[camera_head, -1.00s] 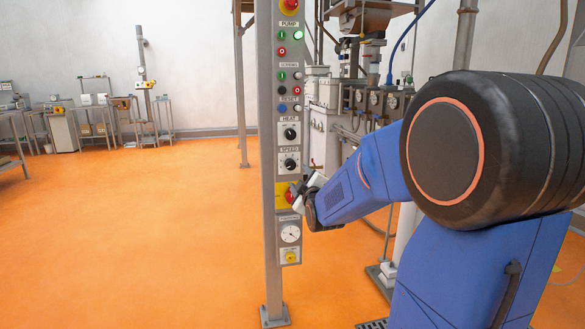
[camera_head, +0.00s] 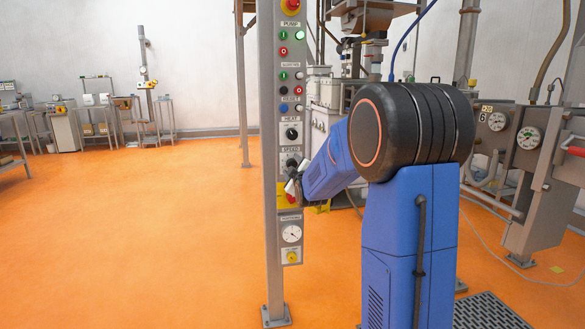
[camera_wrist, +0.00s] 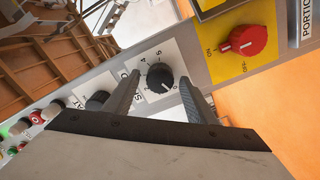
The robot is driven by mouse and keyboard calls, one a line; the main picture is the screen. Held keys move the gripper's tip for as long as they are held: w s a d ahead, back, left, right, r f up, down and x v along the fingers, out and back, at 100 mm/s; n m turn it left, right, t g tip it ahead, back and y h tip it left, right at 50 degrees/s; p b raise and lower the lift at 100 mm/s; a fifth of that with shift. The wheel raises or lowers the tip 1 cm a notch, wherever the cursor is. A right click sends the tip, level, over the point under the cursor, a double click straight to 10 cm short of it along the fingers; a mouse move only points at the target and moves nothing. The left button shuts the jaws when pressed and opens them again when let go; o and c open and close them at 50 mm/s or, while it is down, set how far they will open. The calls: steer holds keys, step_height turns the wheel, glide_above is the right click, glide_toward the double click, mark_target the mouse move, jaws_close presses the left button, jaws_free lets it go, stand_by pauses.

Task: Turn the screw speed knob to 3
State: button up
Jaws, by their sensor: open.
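The black screw speed knob (camera_wrist: 160,77) sits on a white numbered dial plate in the wrist view. A white pointer mark shows on its lower side; which number it points to is unclear. My gripper (camera_wrist: 158,82) is open, with one finger to each side of the knob in that view. Whether the fingertips touch it cannot be told. In the head view, my gripper (camera_head: 291,184) is at the panel, just below the SPEED label, and partly covers the speed knob (camera_head: 291,162).
The black heat knob (camera_wrist: 98,100) is beside the left finger in the wrist view. A red rotary switch (camera_wrist: 242,41) on a yellow plate lies to the right. A gauge (camera_head: 291,233) is lower on the panel. Open orange floor (camera_head: 130,230) lies left.

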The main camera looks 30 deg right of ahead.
steer(key=shift+w, duration=0.1)
steer(key=c, duration=1)
steer(key=shift+c, duration=0.2)
